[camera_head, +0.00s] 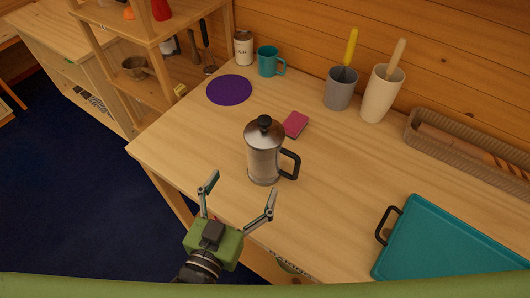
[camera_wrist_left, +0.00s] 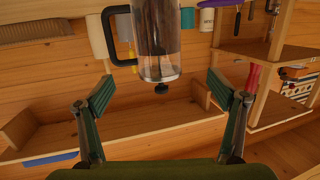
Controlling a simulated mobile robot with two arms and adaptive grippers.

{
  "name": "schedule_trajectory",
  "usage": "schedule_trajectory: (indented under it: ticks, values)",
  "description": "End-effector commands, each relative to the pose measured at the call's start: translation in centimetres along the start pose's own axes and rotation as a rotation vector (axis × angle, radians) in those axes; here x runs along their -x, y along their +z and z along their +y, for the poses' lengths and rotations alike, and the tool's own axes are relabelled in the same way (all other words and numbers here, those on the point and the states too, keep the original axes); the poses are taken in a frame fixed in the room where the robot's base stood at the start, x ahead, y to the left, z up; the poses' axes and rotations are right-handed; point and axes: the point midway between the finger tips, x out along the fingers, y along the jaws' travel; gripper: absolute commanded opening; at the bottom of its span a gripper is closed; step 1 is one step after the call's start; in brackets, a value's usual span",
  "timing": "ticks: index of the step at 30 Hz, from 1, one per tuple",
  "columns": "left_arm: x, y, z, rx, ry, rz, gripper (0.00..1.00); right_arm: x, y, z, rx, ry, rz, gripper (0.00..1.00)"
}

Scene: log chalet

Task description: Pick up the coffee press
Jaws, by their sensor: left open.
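The coffee press (camera_head: 264,160) is a silver cylinder with a black knob on its lid and a black handle on its right side. It stands upright on the wooden counter (camera_head: 340,185) in the head view. My left gripper (camera_head: 240,188) is open and empty, just in front of the press at the counter's near edge, with its fingers spread towards it. In the left wrist view, the press (camera_wrist_left: 158,35) shows at the top, between and beyond the open fingertips (camera_wrist_left: 160,90), with part of it cut off. No contact shows. My right gripper is in neither view.
A pink box (camera_head: 295,124) lies just behind the press, and a purple round mat (camera_head: 229,90) lies behind left. A teal mug (camera_head: 269,62), a grey cup (camera_head: 340,90) and a cream holder (camera_head: 381,94) stand at the back. A teal tray (camera_head: 450,245) lies at right.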

Motion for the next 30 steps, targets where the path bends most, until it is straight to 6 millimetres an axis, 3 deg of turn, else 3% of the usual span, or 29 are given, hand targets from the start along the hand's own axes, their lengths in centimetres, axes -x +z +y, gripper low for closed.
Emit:
schedule_trajectory:
  ticks: [3,8,21,30]
  values:
    - [0.3,-1.8,0.7,0.004,-0.006,0.087,0.87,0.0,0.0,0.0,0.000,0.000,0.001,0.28]
    - [-0.1,-2.9,0.9,0.004,-0.011,0.130,0.87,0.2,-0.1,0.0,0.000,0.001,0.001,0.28]
    - [-7.1,-3.9,0.8,0.003,-0.010,0.129,0.87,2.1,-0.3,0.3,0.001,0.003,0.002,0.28]
    - [-9.3,-4.5,0.6,0.004,-0.010,0.128,0.87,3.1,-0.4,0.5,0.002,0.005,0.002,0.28]
